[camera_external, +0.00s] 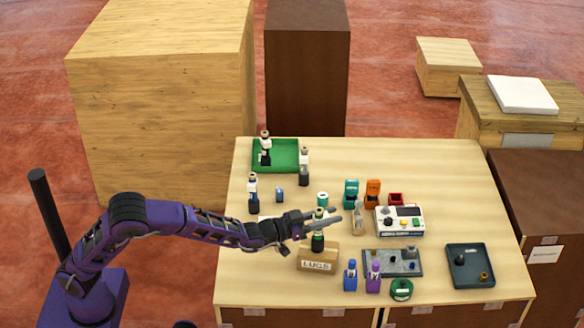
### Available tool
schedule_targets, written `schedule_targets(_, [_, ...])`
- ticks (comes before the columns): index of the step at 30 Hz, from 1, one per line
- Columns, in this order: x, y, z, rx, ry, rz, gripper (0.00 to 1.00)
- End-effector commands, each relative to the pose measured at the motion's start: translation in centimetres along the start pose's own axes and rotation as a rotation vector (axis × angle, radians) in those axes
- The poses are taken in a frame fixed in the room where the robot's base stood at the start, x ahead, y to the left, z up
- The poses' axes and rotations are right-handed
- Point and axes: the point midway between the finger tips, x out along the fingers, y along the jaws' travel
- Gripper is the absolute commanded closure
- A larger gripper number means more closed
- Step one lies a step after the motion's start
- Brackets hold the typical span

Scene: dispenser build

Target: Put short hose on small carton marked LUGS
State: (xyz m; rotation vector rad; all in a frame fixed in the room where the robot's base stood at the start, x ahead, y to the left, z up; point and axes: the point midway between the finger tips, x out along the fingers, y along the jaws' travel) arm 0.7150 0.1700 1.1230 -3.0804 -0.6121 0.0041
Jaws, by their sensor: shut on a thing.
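The small carton marked LUGS (318,264) is a brown box near the front left of the table. My gripper (322,222) is just above it, reaching in from the left. It is shut on a slim upright piece with a dark green lower part (318,241). The fingers hide part of this piece. Its lower end is at the carton's top; I cannot tell whether it touches. It is too small to tell whether this piece is the short hose, and I cannot pick out a hose elsewhere.
A blue bottle (350,276), a purple bottle (373,277) and a green round item (401,290) stand right of the carton. Behind them are a grey plate (378,266) and a white device (413,226). A green tray (290,147) lies at the back left. The back right is clear.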

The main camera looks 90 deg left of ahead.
Motion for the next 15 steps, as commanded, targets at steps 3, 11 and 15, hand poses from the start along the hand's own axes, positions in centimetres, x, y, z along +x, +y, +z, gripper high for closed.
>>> schedule_targets(3, [0.02, -0.03, -0.33, -0.002, 0.005, 0.0, 1.0])
schedule_targets(11, [0.01, -0.03, 0.13, -0.001, 0.002, 0.0, 0.6])
schedule_targets(15, [0.0, -0.02, 0.11, -0.001, 0.001, 0.0, 0.35])
